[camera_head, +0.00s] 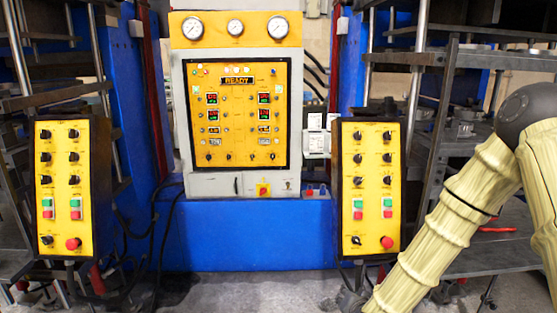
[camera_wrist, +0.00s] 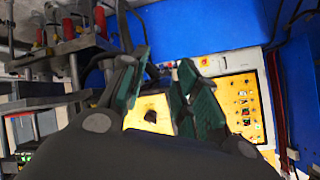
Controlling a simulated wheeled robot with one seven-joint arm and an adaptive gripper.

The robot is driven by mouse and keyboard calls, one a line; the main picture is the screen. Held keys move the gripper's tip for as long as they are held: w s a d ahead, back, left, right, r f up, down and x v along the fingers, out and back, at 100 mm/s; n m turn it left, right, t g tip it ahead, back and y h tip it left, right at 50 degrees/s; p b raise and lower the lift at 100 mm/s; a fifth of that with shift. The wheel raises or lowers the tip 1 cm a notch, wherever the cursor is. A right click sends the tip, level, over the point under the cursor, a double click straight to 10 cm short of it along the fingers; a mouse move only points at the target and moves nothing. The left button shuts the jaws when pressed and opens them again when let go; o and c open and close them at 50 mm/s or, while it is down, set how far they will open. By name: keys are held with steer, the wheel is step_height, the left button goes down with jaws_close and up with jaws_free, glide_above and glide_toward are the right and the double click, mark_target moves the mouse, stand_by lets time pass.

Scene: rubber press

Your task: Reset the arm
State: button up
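My arm (camera_head: 445,215), in a ribbed cream cover with a dark grey joint, shows at the right of the head view. It bends at the joint and slopes down to the bottom edge, in front of the right-hand machine frame. My gripper is out of the head view. In the wrist view, my gripper (camera_wrist: 166,80) shows two dark fingers with green pads, spread apart with nothing held between them. A yellow panel (camera_wrist: 148,113) with a dark knob shows behind the gap; I cannot tell its distance.
A yellow main control panel (camera_head: 238,115) with gauges stands in the middle, on a blue base (camera_head: 245,235). Yellow button boxes stand left (camera_head: 66,188) and right (camera_head: 371,188), the right one close to my arm. Grey floor (camera_head: 250,290) is open in front.

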steer(key=s+f+n+g+y, duration=0.1)
steer(key=s+f+n+g, duration=0.3)
steer(key=s+f, duration=1.35)
steer(key=s+d+f+g, duration=0.1)
steer(key=s+f+g, duration=0.2)
steer(key=s, duration=0.8)
steer(key=s+d+f+n+g, duration=0.1)
steer(key=s+f+g, duration=0.3)
steer(key=s, duration=0.8)
steer(key=shift+s+f+n+h, duration=0.15)
steer(key=shift+f+n+h, duration=0.15)
steer(key=shift+f, duration=0.15)
steer(key=shift+d, duration=0.1)
